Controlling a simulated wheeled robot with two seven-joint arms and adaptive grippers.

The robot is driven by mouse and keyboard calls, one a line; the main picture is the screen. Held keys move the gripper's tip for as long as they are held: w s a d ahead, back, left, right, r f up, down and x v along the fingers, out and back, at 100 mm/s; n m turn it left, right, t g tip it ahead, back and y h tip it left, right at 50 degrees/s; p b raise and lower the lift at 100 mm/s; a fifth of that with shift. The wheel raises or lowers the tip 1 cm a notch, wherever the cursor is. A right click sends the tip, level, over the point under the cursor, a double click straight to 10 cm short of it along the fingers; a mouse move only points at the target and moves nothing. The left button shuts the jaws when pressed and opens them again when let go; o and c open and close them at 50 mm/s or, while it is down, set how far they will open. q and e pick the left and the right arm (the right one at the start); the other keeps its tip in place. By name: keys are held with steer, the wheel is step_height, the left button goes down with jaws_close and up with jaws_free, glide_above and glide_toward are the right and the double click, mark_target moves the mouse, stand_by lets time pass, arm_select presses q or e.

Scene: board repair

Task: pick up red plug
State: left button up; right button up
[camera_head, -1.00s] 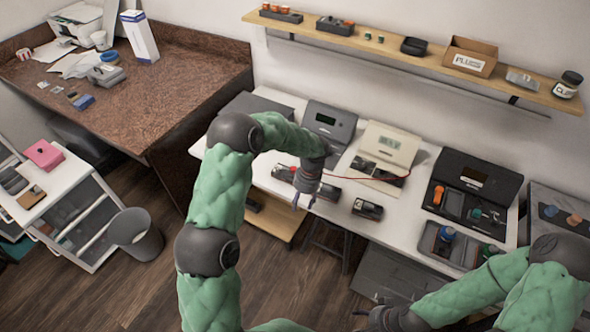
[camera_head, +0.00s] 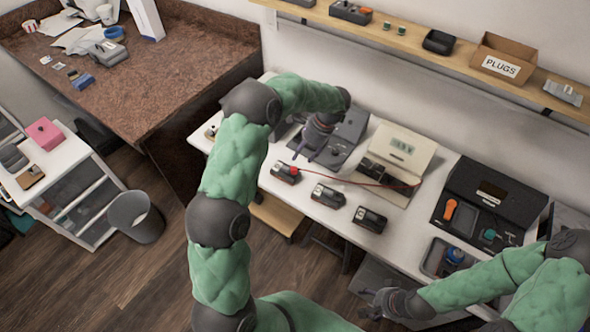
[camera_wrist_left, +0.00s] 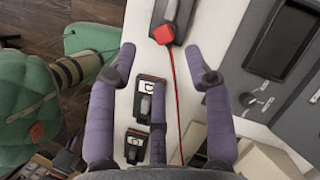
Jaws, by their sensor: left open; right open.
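The red plug (camera_wrist_left: 163,34) shows near the top centre of the left wrist view, seated on the end of a dark device (camera_wrist_left: 175,12), with a red cable (camera_wrist_left: 178,100) running from it. In the head view the red plug (camera_head: 294,170) sits on the leftmost of the small black devices on the white bench. My left gripper (camera_head: 305,155) is open and empty above the bench, close to the plug. Its fingers (camera_wrist_left: 163,62) spread either side of the plug in the wrist view, apart from it. My right gripper (camera_head: 372,300) is open and empty, low in front of the bench.
More black devices (camera_head: 328,195) stand on the white bench. The red cable leads to a beige case (camera_head: 400,150). A black case (camera_head: 490,205) and a grey tray (camera_head: 438,262) are at the right.

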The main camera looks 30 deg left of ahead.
mark_target(294, 168)
arm_select(q)
steer(key=b+x, duration=0.1)
steer(key=x, duration=0.3)
steer(key=b+x, duration=0.1)
steer(key=x, duration=0.3)
steer(key=shift+w+f, duration=0.2)
steer(key=shift+f, duration=0.1)
steer(key=shift+d, duration=0.1)
steer(key=c, duration=1)
